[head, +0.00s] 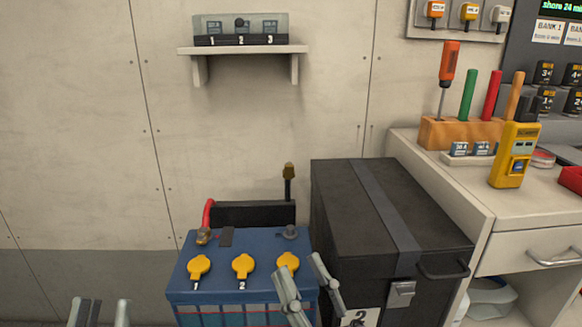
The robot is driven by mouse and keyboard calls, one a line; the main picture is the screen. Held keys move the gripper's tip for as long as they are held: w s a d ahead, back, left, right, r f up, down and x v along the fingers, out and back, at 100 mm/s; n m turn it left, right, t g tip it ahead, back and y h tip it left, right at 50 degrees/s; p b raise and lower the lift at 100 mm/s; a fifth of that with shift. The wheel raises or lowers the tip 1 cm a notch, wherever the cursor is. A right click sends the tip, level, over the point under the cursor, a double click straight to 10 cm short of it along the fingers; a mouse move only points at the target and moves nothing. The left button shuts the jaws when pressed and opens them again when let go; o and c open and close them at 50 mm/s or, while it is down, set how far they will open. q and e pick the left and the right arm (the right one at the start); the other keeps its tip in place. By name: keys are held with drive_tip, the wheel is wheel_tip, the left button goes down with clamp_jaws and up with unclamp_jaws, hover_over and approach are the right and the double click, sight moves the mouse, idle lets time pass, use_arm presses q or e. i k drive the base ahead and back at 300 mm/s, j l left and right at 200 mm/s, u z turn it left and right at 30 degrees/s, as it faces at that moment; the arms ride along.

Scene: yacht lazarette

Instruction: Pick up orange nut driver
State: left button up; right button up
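The orange nut driver (449,66) stands upright in a wooden block (434,132) on the white counter at the right, its orange handle up and its metal shaft going down to the block. My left gripper (106,303) is at the bottom left edge, open and empty, far from the driver. My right gripper (299,264) is open and empty in front of the blue battery box, well below and left of the driver. The lower parts of both grippers are cut off or partly hidden.
The block also holds green (468,95), red (491,95) and wooden-coloured (513,95) handles. A yellow meter (514,156) stands close in front. A black box (350,200) and blue battery box (215,262) stand left of the white counter (415,150). A wall shelf (243,50) hangs above.

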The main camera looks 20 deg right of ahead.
sight(451, 48)
drive_tip(key=k+j+z, duration=0.1)
drive_tip(key=z, duration=0.25)
drive_tip(key=k+j+z, duration=0.1)
drive_tip(key=z, duration=0.3)
drive_tip(key=k+z, duration=0.15)
drive_tip(key=z, duration=0.2)
drive_tip(key=i+z, duration=0.25)
drive_tip(key=i, duration=0.15)
